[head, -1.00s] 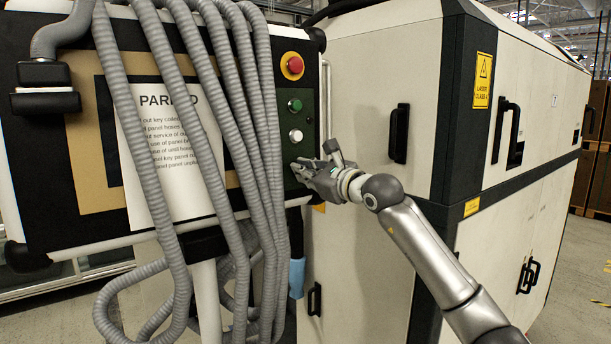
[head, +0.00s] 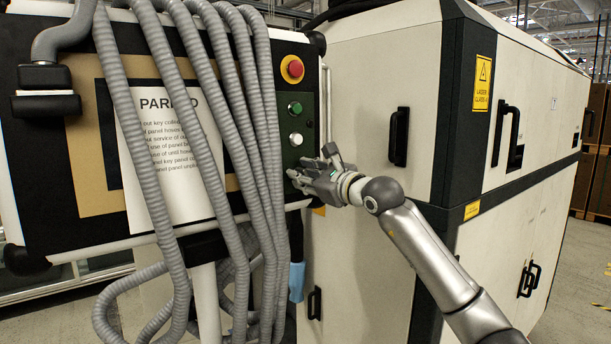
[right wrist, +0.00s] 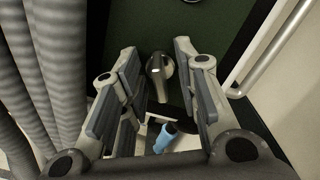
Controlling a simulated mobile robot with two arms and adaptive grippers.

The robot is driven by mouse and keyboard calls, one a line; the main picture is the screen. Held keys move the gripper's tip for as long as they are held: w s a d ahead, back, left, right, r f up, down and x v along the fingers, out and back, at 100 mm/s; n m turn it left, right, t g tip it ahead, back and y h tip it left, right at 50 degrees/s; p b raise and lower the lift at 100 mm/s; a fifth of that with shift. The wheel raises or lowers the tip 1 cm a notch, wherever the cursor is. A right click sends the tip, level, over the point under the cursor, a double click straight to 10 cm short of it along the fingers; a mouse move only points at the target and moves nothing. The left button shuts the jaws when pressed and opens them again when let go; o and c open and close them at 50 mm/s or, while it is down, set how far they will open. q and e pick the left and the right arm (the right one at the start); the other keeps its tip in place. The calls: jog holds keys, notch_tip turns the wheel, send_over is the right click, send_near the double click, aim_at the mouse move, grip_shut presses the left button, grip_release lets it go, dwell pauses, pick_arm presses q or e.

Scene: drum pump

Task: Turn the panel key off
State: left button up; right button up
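The control panel (head: 295,90) is a dark strip with a red button, a green button and a white button, one above another. My right gripper (head: 296,178) is at the strip's lower end, below the white button. In the right wrist view the open gripper (right wrist: 160,95) has its fingers on both sides of a dark key knob (right wrist: 158,72) on the green panel face. Gaps show between the knob and the fingers. In the head view the knob is hidden behind the gripper. My left gripper is not in view.
Several grey corrugated hoses (head: 205,110) hang close to the left of the strip, over a paper notice (head: 165,150). A pale rail (head: 325,100) runs along the panel's right side. A blue object (head: 296,280) hangs below. A white cabinet (head: 365,90) stands behind to the right.

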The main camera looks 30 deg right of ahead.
jog(key=s, duration=1.2)
jog(key=shift+d, duration=0.45)
